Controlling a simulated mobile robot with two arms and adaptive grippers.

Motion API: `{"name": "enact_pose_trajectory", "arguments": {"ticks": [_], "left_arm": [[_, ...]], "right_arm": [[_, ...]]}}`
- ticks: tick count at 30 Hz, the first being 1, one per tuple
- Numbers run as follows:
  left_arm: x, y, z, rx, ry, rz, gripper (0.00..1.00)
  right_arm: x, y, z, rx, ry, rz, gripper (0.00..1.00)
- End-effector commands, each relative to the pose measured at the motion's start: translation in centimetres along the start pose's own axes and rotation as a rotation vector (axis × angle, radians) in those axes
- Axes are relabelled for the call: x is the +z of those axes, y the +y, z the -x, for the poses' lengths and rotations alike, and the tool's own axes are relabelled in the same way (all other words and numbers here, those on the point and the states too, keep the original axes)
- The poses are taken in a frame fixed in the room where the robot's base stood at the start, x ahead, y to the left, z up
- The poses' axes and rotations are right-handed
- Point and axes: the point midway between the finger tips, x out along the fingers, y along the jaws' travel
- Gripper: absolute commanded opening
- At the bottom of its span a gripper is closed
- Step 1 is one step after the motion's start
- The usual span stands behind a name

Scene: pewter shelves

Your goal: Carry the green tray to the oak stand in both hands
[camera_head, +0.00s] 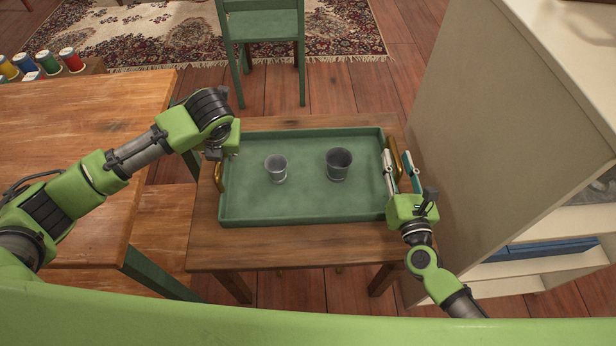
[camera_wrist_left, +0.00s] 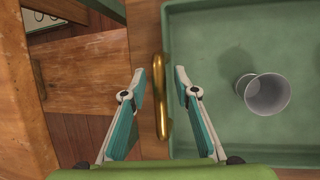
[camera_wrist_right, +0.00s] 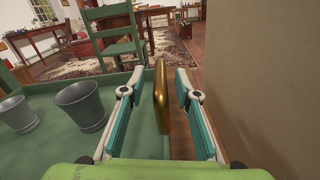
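The green tray (camera_head: 300,208) lies flat on a small brown wooden table (camera_head: 290,255); I cannot tell if this is the oak stand. A small light grey cup (camera_head: 276,170) and a larger darker grey cup (camera_head: 339,166) stand upright in it. My left gripper (camera_wrist_left: 160,80) is open, its fingers either side of the brass left handle (camera_wrist_left: 161,110), with gaps showing. In the head view its fingertips are hidden by the hand. My right gripper (camera_wrist_right: 160,77) is open with the brass right handle (camera_wrist_right: 161,95) between its fingers; it also shows in the head view (camera_head: 399,164).
A larger wooden table (camera_head: 90,120) with thread spools (camera_head: 50,63) stands close on the left. A beige shelf unit (camera_head: 490,130) stands close on the right. A green chair (camera_head: 262,30) and patterned rug (camera_head: 160,35) are beyond the tray.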

Motion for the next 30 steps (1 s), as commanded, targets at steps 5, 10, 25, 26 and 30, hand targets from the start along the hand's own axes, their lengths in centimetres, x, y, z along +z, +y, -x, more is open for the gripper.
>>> {"name": "enact_pose_trajectory", "arguments": {"ticks": [5,10,25,26,30], "left_arm": [[0.2,0.0,2.2,-0.002,-0.006,0.000,0.28],[0.2,-0.1,5.9,-0.004,-0.006,-0.002,0.28],[0.0,-0.1,11.9,-0.003,0.000,-0.002,0.28],[-0.1,-0.1,11.9,-0.003,0.000,-0.002,0.28],[0.0,-0.1,11.9,-0.003,0.000,-0.001,0.28]], "right_arm": [[0.0,-0.1,0.0,0.000,0.001,0.002,0.30],[-0.1,-0.1,0.0,0.000,0.001,0.002,0.30],[-0.1,-0.1,0.6,0.000,0.002,0.003,0.30],[-0.1,-0.1,0.9,0.000,0.002,0.003,0.30],[-0.2,-0.1,3.3,0.000,0.005,0.001,0.30]]}}
